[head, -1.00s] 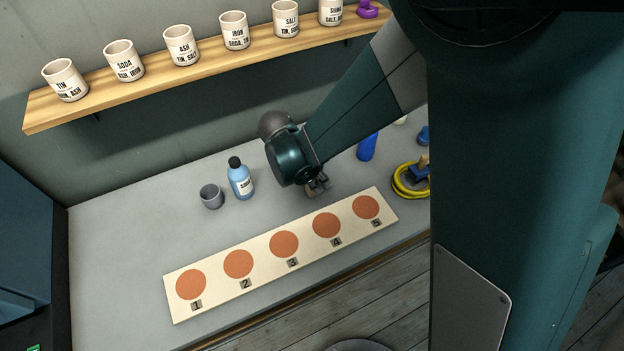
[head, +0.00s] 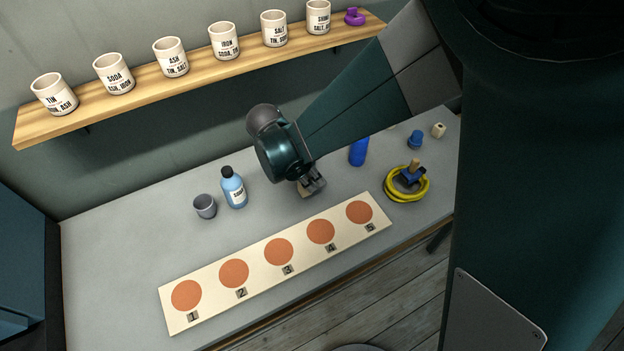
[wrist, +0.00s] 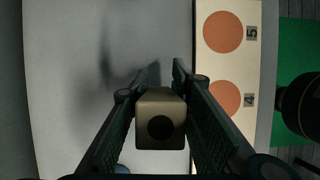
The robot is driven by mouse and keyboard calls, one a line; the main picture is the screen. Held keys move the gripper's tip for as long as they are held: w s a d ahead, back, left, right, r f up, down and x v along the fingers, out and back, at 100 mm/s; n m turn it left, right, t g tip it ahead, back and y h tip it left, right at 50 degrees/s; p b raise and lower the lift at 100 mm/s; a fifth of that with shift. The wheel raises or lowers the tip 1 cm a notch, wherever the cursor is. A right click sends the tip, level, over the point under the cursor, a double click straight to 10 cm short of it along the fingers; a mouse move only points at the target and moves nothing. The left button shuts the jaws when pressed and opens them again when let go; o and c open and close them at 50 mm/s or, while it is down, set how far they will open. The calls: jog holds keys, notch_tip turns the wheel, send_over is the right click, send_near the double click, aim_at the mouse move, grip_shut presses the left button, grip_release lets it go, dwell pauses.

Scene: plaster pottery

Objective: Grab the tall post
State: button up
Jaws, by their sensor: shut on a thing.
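A tan, square-sided post (wrist: 160,118) with a dark round mark on its end is between my gripper's fingers in the wrist view, seen nearly end-on. My gripper (head: 312,187) is shut on it, one finger on each side. In the head view only a small tan part of the post (head: 304,193) shows below the gripper, behind the numbered board. The rest is hidden by the gripper and wrist. I cannot tell whether its foot touches the table.
The board (head: 260,282) with numbered orange discs lies in front. A soda bottle (head: 234,190) and grey cup (head: 205,207) stand left. A blue cylinder (head: 358,152), yellow ring (head: 407,197), blue piece (head: 415,140) and cream piece (head: 438,130) are right. Labelled pots line the shelf (head: 140,92).

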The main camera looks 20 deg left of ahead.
jog(key=shift+r+p, duration=0.3)
jog(key=shift+r, duration=2.55)
